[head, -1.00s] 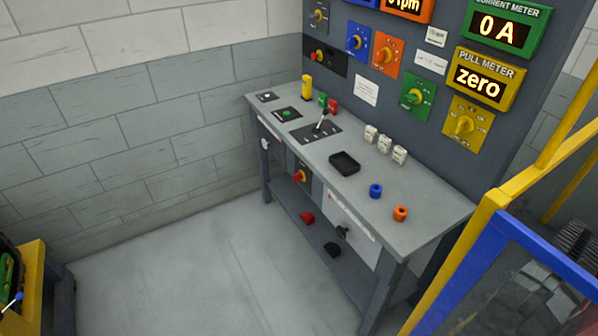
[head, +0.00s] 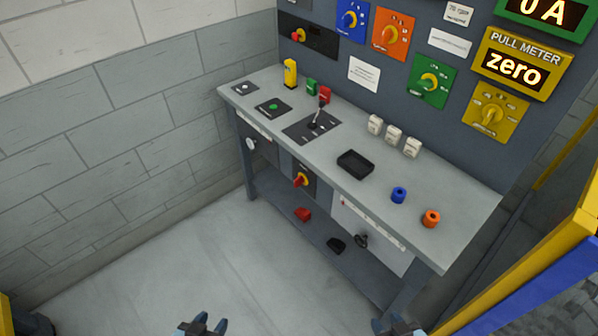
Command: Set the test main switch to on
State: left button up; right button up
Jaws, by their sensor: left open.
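A red rotary handle on a yellow plate (head: 301,180) sits on a dark panel under the bench top. A similar red and yellow rotary switch (head: 299,35) is on a black plate at the upper left of the back panel. The labels are too small to read, so I cannot tell which is the test main switch, nor its setting. My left gripper (head: 204,325) is open and empty at the bottom edge, in front of the bench and away from both switches. My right gripper (head: 399,326) is at the bottom edge further right, apparently open and empty.
The grey bench (head: 345,215) carries a black lever (head: 317,118), a black tray (head: 356,164), and blue (head: 398,195) and orange (head: 431,218) rings. Red and black pieces lie on the lower shelf. A yellow and blue frame (head: 560,265) stands at the right. The floor before the bench is clear.

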aim_at(298, 181)
jog(key=i+j+z, duration=0.25)
jog(key=j, duration=0.35)
jog(key=i+j+z, duration=0.15)
jog(key=i+j, duration=0.15)
jog(key=i+j+z, duration=0.1)
jog(key=j, duration=0.3)
jog(key=i+j+z, duration=0.15)
jog(key=j, duration=0.2)
jog(key=i+j+z, duration=0.15)
jog(key=j, duration=0.2)
jog(key=j+z, duration=0.4)
jog(key=j, duration=1.65)
jog(key=i, duration=0.05)
